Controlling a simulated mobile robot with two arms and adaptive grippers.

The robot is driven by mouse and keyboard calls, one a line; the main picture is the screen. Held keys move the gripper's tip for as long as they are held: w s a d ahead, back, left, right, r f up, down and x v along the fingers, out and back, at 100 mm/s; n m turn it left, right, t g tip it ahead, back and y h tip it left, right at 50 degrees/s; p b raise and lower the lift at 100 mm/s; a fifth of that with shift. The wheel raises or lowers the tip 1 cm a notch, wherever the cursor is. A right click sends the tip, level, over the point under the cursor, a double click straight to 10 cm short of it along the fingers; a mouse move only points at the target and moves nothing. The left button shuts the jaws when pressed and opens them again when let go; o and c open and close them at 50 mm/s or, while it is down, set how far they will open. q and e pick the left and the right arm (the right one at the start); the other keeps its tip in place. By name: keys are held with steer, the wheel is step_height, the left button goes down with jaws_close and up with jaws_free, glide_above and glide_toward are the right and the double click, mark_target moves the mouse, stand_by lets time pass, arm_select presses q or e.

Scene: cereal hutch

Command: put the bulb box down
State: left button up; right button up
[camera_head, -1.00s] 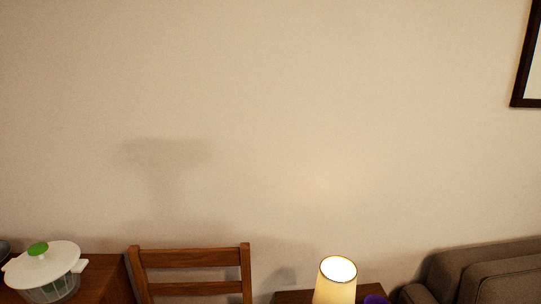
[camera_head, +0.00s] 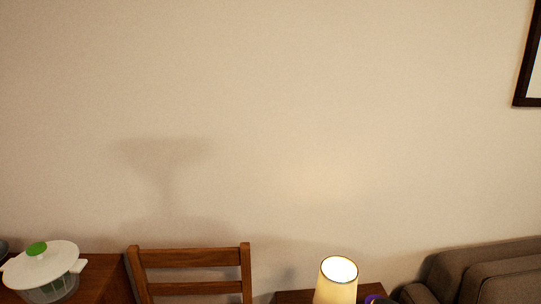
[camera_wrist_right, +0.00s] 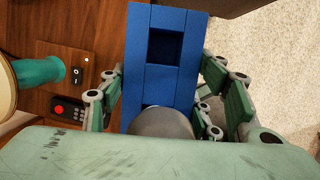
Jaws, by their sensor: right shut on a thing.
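The bulb box (camera_wrist_right: 172,75) is blue with a square recess in its face. In the right wrist view it lies between the green-and-grey fingers of my right gripper (camera_wrist_right: 163,90), which is shut on it. The box's lower end is partly hidden by a grey rounded part. Wood shows to its left and pale carpet to its right; I cannot tell whether it touches the wood. The head view does not clearly show the box. My left gripper is not in view.
A lit lamp (camera_head: 336,281) stands on a small wooden table (camera_head: 294,297); its teal base (camera_wrist_right: 38,72) is left of the box. A black switch (camera_wrist_right: 80,75) and red-button panel (camera_wrist_right: 68,108) lie nearby. A chair (camera_head: 190,257) and sofa (camera_head: 490,272) flank the table.

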steer(key=s+a+r+m+g+y, duration=0.1)
steer(key=s+a+r+m, duration=0.3)
steer(key=r+m, duration=0.4)
steer(key=s+a+r+m+g+y, duration=0.2)
steer(key=r+m, duration=0.6)
steer(key=m, duration=0.4)
steer(key=s+a+g, duration=0.1)
steer(key=s+a, duration=0.1)
steer(key=shift+s+a+r, duration=0.3)
steer(key=shift+s+r, duration=0.05)
steer(key=shift+s, duration=0.05)
steer(key=shift+d, duration=0.15)
steer(key=shift+w+r, duration=0.15)
